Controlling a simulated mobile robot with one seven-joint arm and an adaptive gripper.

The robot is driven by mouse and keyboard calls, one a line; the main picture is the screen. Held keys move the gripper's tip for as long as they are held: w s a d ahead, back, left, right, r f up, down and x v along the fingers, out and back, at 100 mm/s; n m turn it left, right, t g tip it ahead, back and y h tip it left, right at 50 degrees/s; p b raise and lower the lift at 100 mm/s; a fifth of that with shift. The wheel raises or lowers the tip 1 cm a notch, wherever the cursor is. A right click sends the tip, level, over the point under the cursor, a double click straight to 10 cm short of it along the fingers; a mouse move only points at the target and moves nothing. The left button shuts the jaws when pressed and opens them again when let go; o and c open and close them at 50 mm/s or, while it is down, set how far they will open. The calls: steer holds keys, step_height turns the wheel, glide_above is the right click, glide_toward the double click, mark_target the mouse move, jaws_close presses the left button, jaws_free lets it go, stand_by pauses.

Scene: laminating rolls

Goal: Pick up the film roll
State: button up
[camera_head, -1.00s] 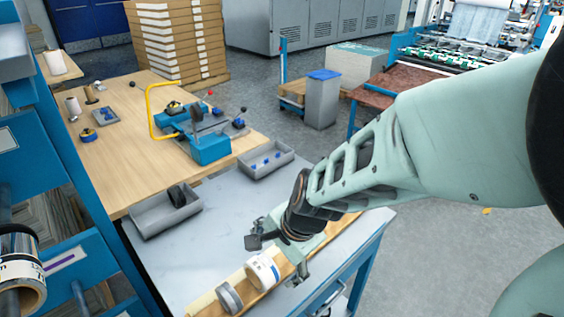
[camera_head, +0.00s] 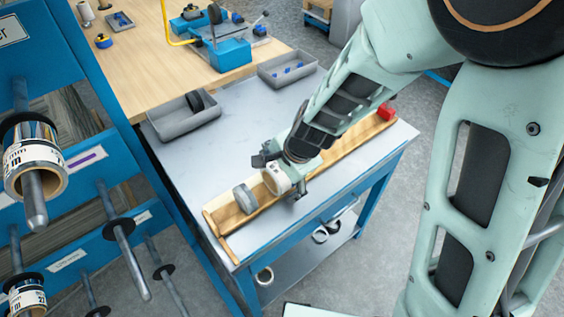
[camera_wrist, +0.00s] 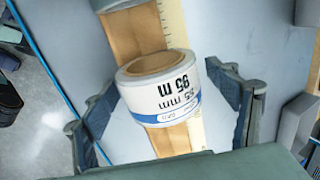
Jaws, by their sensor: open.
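The film roll (camera_head: 274,182) is a short white cylinder with a blue stripe and a brown core. It sits in the wooden trough (camera_head: 238,218) on the grey-topped table. In the wrist view the roll (camera_wrist: 165,100) shows black printing, "55 mm" and "95 m". My gripper (camera_head: 281,176) is open at the roll. In the wrist view its dark fingers (camera_wrist: 162,80) stand on either side of the roll, with a visible gap at each side. The roll's underside is hidden.
A grey roll (camera_head: 245,199) lies in the trough beside the film roll. A red block (camera_head: 387,111) is at the trough's far end. Grey bins (camera_head: 170,125) (camera_head: 272,78) stand behind. A blue rack (camera_head: 95,185) with pegs and rolls rises at the left.

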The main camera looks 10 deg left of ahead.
steer(key=c, duration=1.3)
steer(key=shift+c, duration=0.2)
steer(key=shift+r, duration=0.15)
